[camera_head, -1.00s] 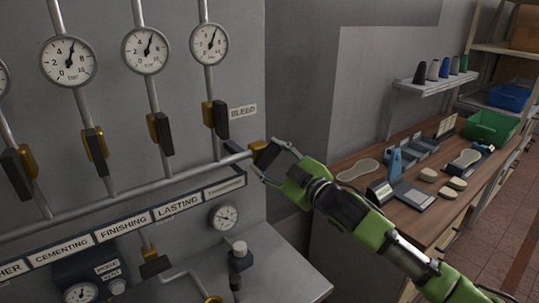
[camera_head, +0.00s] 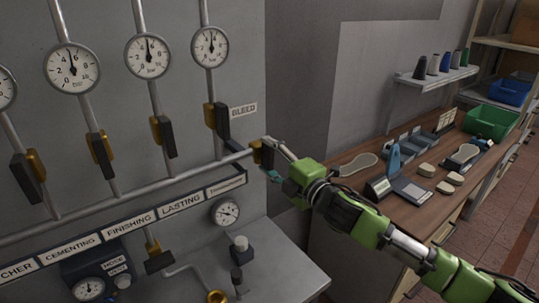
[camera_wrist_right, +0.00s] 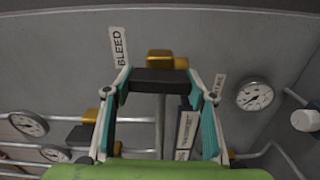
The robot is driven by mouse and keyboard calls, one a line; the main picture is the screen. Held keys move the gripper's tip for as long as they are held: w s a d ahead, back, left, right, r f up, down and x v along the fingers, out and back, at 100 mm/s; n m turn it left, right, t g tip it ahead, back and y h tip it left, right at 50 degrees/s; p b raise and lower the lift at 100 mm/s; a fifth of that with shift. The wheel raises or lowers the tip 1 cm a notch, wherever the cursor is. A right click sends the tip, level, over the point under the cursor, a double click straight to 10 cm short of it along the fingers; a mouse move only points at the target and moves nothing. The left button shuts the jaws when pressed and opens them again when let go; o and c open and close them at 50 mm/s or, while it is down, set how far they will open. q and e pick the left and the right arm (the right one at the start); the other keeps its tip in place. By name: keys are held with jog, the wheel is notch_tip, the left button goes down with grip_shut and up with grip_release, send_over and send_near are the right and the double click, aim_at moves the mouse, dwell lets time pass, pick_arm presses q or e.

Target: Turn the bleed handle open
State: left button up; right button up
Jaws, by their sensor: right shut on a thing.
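The bleed handle is a black bar on a brass valve body (camera_head: 256,152) at the right end of the long grey pipe. The wrist view shows the black handle (camera_wrist_right: 160,81) lying crosswise below its brass valve body (camera_wrist_right: 166,58). My right gripper (camera_head: 268,156) is at the handle. In the wrist view my right gripper (camera_wrist_right: 160,88) has its two teal-padded fingers at the two ends of the handle, shut on it. The BLEED label (camera_head: 243,110) is on the wall above the valve. My left gripper is not in view.
Several black-handled valves, one here (camera_head: 222,120), sit on upright pipes under round gauges (camera_head: 210,47). A grey ledge (camera_head: 285,270) with a knob and small gauge is below. A wooden bench (camera_head: 400,200) with shoe parts stands right, with a green bin (camera_head: 490,122) on it.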

jog(key=shift+n, duration=0.5)
jog(key=o, duration=1.1)
jog(key=shift+s+d, duration=0.2)
jog(key=v, duration=1.1)
jog(key=shift+s, duration=0.15)
jog(key=shift+f, duration=0.1)
